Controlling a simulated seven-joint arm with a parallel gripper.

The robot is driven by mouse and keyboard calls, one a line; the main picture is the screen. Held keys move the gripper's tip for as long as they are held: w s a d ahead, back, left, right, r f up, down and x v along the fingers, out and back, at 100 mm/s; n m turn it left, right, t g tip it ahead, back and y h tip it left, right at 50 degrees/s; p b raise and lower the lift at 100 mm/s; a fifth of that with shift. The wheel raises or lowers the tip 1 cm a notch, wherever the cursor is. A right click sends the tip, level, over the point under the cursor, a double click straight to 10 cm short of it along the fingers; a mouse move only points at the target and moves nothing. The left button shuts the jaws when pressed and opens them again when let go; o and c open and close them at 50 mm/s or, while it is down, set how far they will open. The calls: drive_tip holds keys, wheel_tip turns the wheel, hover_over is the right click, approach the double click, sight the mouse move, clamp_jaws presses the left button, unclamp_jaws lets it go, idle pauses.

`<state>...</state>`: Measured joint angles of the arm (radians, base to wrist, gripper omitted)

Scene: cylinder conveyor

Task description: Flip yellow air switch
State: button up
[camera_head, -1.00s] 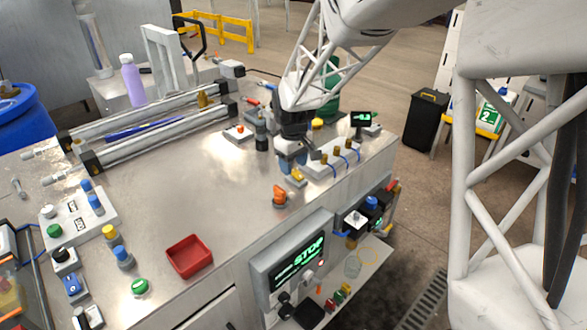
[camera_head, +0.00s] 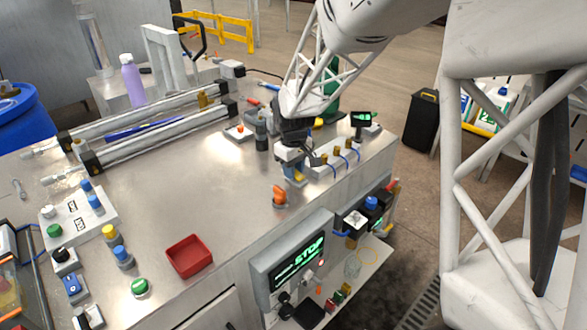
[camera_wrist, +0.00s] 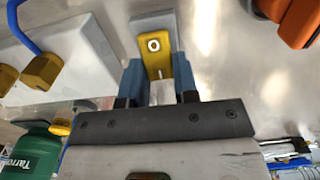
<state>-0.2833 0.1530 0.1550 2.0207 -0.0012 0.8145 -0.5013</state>
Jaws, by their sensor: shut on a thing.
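The yellow air switch (camera_wrist: 155,46) sits on a small grey base (camera_wrist: 151,24) in the wrist view, with a round "O" mark on its face. My gripper (camera_wrist: 158,76) has its blue fingers on either side of the switch's near end, shut on it. In the head view my gripper (camera_head: 292,170) is low over the workbench, near its front right edge. Only a small part of the yellow switch (camera_head: 298,177) shows there; the fingers hide the rest.
An orange knob (camera_head: 279,196) stands close in front of my gripper. A white block with yellow fittings and blue hoses (camera_head: 333,160) is just to the right. A red tray (camera_head: 189,256) lies at the front left. The bench middle is clear.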

drive_tip(key=shift+a, duration=0.1)
drive_tip(key=shift+g+h, duration=0.4)
drive_tip(key=o, duration=0.9)
drive_tip(key=shift+w, duration=0.1)
drive_tip(key=shift+w+a+r, duration=0.15)
drive_tip(key=shift+r, duration=1.8)
drive_tip(key=shift+w+a+r, duration=0.1)
drive_tip(key=shift+a+r, duration=0.05)
drive_tip(key=shift+r, duration=1.75)
